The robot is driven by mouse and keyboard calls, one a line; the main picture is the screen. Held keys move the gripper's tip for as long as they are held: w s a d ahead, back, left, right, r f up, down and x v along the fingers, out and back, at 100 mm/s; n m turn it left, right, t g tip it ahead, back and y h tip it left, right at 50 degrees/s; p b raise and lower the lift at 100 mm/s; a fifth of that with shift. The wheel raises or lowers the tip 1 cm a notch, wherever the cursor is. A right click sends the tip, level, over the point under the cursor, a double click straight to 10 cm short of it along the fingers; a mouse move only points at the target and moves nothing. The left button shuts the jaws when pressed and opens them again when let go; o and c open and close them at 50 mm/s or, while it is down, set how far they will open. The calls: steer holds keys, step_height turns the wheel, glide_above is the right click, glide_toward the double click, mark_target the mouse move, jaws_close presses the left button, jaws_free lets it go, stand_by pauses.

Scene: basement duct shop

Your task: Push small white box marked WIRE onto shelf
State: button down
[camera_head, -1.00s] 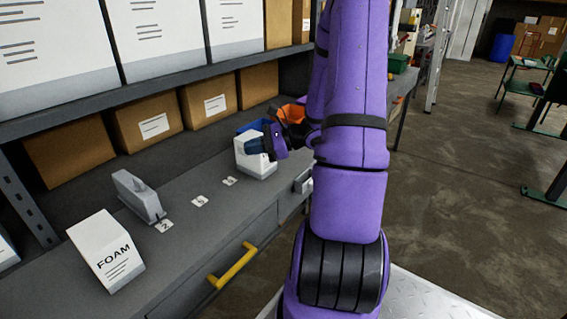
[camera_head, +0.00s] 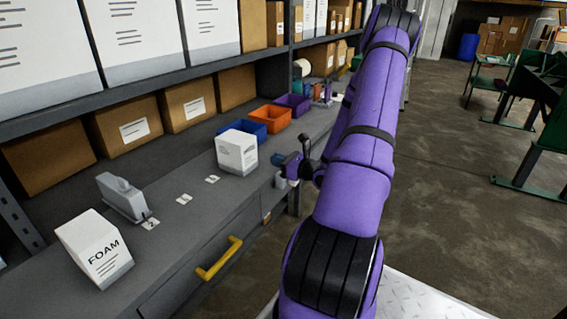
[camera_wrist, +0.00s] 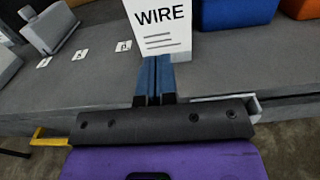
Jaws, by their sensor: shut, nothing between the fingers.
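The small white box marked WIRE (camera_head: 237,154) stands upright on the grey bench top, near its front edge. In the wrist view its WIRE face (camera_wrist: 160,30) is at the top centre, straight beyond the fingers. My gripper (camera_head: 287,162) is shut and empty, to the right of the box at the bench's front edge, with a visible gap in the head view. In the wrist view the blue fingers (camera_wrist: 154,64) lie side by side, tips overlapping the box's lower edge. A long grey shelf (camera_head: 120,90) runs above the back of the bench.
Blue (camera_head: 243,130), orange (camera_head: 270,118) and purple bins stand behind the box to the right. A grey tool (camera_head: 123,196), a white FOAM box (camera_head: 94,248) and number tags lie to the left. Cardboard boxes (camera_head: 133,128) line the back. A yellow drawer handle (camera_head: 218,258) sticks out in front.

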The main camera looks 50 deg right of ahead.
mark_target(249, 151)
steer(key=w, duration=0.9)
steer(key=shift+w+a, duration=0.1)
steer(key=shift+a, duration=0.25)
steer(key=w, duration=0.5)
steer(key=w+a, duration=0.1)
steer(key=w, duration=1)
steer(key=shift+w+a, duration=0.15)
